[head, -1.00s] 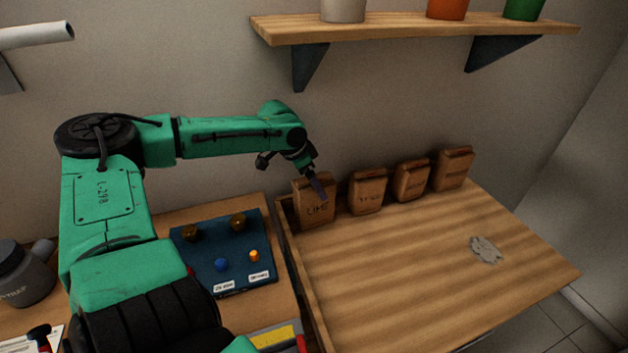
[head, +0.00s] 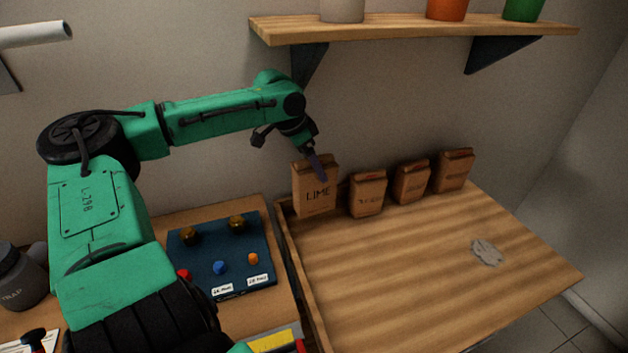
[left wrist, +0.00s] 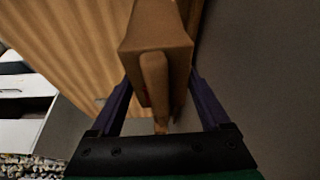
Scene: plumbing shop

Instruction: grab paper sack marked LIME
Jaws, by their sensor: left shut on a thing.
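The sack appears raised a little above the wooden bench top. In the left wrist view the sack (left wrist: 157,45) sits between the two purple fingers of the left gripper (left wrist: 160,100). My right gripper is not in view.
Three more brown sacks (head: 367,195), (head: 411,182), (head: 453,171) stand to the right along the wall. A wooden shelf (head: 400,30) with pots hangs above. A blue board (head: 240,275) lies left of the bench. A grey patch (head: 487,252) lies on the otherwise clear bench.

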